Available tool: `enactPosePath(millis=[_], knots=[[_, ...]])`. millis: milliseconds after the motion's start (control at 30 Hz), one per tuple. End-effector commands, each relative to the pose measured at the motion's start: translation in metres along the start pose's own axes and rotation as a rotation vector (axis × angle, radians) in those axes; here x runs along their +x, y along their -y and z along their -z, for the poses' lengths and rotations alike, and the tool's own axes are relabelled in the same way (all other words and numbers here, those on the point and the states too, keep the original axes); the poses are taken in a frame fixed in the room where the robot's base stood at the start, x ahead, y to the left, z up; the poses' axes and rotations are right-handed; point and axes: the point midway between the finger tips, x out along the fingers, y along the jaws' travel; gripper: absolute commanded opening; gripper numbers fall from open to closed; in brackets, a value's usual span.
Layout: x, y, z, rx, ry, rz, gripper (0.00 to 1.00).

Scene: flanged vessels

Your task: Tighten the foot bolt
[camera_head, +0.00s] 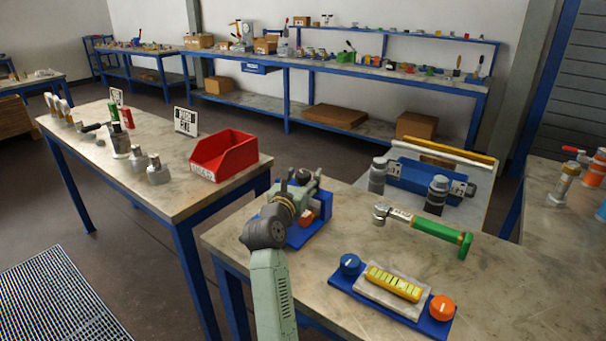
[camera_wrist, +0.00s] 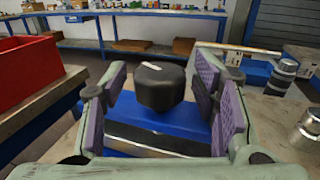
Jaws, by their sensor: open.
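My gripper (camera_head: 301,187) is over a blue base plate (camera_head: 304,239) at the near end of the central table. In the wrist view, the purple-padded fingers of my gripper (camera_wrist: 160,88) stand wide apart. A black round knob or bolt head (camera_wrist: 160,86) with a white mark on top is between them, with a gap visible on each side. It stands over the blue base (camera_wrist: 185,119), with a dark bar in front. My gripper and wrist hide much of this fixture in the head view. No label shows whether the black piece is the foot bolt.
A green-handled wrench-like tool (camera_head: 432,229) lies to the right. In front is a blue panel (camera_head: 341,284) with blue and orange knobs and a yellow strip. Grey cylindrical parts (camera_head: 378,176) stand behind. A red bin (camera_head: 222,155) is on the left table.

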Motion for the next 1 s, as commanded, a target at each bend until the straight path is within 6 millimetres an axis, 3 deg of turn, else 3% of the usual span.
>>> enactPosePath(millis=[333,1000], knots=[[0.0038,-0.0003,0.0006,0.000,0.000,0.000,0.54],[0.0036,-0.0002,0.0005,0.000,-0.001,0.000,0.09]])
